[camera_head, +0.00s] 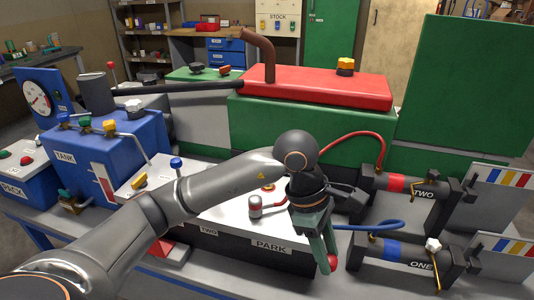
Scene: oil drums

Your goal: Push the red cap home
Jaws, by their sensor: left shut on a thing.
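My left gripper (328,262) points down in front of the right end of the box labelled PARK. Its greenish fingers are shut on a small round red thing, which looks like the red cap (332,264). Only part of the cap shows between the fingertips. I cannot tell what it touches below. My left arm crosses the white top of the PARK box (290,258) and hides part of it. My right gripper is not in view.
A blue tank (110,150) stands left. A green engine block with a red cover (320,88) fills the back.

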